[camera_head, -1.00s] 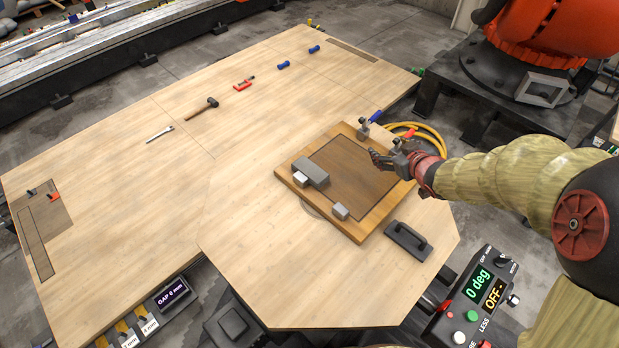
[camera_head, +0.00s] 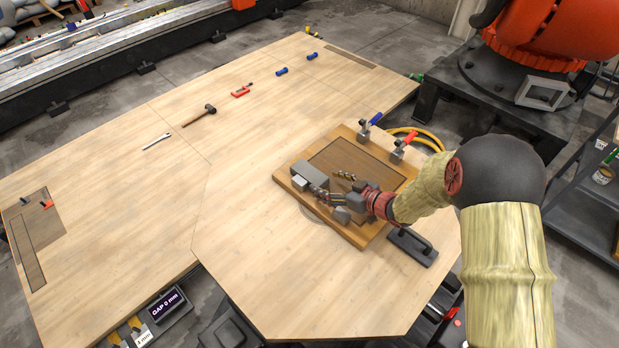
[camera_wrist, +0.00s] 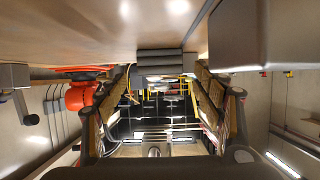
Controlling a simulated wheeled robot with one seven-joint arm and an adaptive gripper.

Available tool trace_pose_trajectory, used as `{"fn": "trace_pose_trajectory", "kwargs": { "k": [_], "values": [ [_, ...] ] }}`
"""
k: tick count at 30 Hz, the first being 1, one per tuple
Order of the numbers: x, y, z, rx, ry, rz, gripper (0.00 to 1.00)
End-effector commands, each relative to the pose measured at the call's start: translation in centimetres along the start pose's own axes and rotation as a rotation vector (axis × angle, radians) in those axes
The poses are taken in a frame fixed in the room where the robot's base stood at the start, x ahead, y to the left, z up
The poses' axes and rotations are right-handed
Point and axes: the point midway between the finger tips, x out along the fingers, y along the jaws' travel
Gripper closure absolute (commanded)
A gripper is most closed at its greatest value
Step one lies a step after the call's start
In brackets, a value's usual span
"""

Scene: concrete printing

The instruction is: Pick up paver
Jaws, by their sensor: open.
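A grey rectangular block (camera_head: 311,173), probably the paver, lies at the left edge of the square wooden board (camera_head: 352,237). A smaller light grey block (camera_head: 299,184) sits against its near side, and another small grey block (camera_head: 341,215) lies near the board's front edge. My gripper (camera_head: 326,184) is low over the board, just right of the larger block, with its fingers pointing toward it. A large grey block face (camera_wrist: 232,32) fills that view's upper right. Contact cannot be told.
Two clamps, blue-handled (camera_head: 369,126) and red-handled (camera_head: 404,144), stand on the board's far edge. A dark handled float (camera_head: 412,246) lies right of the board. A hammer (camera_head: 203,114) and wrench (camera_head: 157,140) lie far left. The table left of the board is clear.

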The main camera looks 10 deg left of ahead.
Motion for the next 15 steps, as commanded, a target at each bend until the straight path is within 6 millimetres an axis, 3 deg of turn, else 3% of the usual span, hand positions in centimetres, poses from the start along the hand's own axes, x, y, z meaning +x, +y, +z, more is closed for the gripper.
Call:
{"fn": "trace_pose_trajectory", "kwargs": {
  "k": [6,15],
  "values": [
    [3.1,-0.2,0.2,0.0,-0.001,-0.002,0.33],
    [3.2,-0.1,-0.1,0.001,-0.001,0.0,0.36]
  ]
}}
